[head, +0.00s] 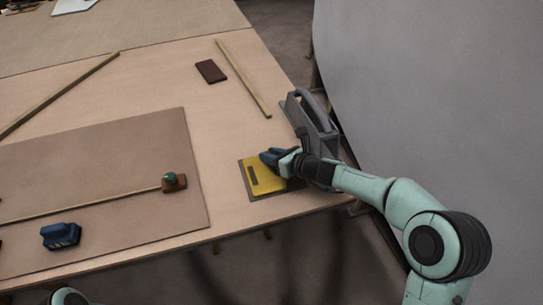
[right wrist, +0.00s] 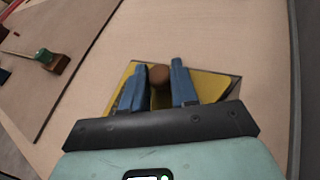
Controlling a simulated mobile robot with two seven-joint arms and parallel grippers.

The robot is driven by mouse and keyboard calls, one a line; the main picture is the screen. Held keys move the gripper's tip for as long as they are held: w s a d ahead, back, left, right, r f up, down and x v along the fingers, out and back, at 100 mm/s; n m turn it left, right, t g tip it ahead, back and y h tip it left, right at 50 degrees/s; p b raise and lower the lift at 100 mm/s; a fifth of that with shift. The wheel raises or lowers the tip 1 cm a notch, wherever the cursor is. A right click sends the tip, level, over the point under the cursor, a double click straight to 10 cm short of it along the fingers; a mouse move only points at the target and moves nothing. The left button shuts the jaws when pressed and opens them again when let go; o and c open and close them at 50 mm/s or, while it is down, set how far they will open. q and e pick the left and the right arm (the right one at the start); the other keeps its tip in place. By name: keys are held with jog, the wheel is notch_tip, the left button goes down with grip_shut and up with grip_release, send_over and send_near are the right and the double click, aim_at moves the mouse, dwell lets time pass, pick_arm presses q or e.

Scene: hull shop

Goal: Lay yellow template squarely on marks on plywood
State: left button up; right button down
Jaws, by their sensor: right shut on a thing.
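The yellow template (head: 259,181) is a flat plate with a dark slot, near the right end of the table. It lies on or just above a thin grey pad (head: 246,181); I cannot tell if they touch. My right gripper (head: 269,157) is over it, with blue fingers shut on its round brown knob (right wrist: 158,74). Yellow (right wrist: 206,86) shows around the fingers in the right wrist view. The brown plywood sheet (head: 100,160) lies flat to the left, apart from the template. I cannot make out marks on it. My left gripper is out of view.
A grey case with a handle (head: 318,125) stands beside my right wrist. On the plywood are a thin strip (head: 85,206), a green-knobbed brown block (head: 174,183) and a blue block (head: 60,236). A dark block (head: 211,71) and wooden strip (head: 243,77) lie behind.

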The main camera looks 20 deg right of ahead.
jog(key=shift+f, duration=0.1)
jog(key=c, duration=0.9)
grip_release()
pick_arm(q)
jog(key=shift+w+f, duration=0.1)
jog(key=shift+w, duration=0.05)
pick_arm(e)
jog(key=shift+o, duration=0.2)
jog(key=shift+r, duration=0.2)
jog(key=p+v, duration=0.1)
jog(key=v, duration=1)
jog(key=shift+s+d+r+p, duration=0.1)
jog(key=shift+s+d+p, duration=0.1)
jog(key=shift+p, duration=0.15)
jog(key=shift+s+d, duration=0.1)
jog(key=shift+s, duration=0.05)
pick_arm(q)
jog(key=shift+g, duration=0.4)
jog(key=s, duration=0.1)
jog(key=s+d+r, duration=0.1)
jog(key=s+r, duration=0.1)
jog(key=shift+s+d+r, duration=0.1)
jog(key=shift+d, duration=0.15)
